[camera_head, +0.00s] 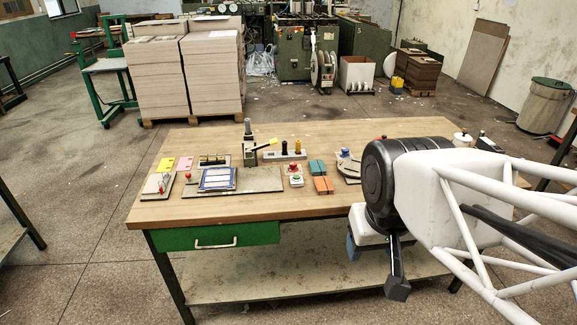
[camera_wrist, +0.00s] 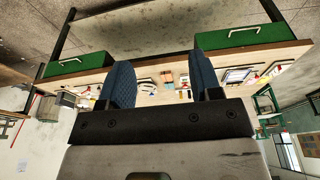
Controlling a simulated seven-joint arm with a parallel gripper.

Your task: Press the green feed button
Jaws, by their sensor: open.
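A small pale control box (camera_head: 296,174) stands on the wooden workbench (camera_head: 330,205) near its middle. It has a red button (camera_head: 294,167) at the back and what looks like a green button (camera_head: 294,180) at the front. My gripper (camera_head: 376,268) hangs in front of the bench's front edge, to the right of the box and apart from it. Its two blue-padded fingers are spread with nothing between them, as the wrist view (camera_wrist: 160,80) also shows. In the wrist view the bench appears upside down, and the green button is too small to make out.
Left of the box are a lever press (camera_head: 249,150) and a blue-edged sheet (camera_head: 217,179). Right of it lie green (camera_head: 317,167) and orange (camera_head: 323,185) blocks. Another device with a blue knob (camera_head: 345,153) is partly hidden by my arm. The bench's front strip is mostly clear.

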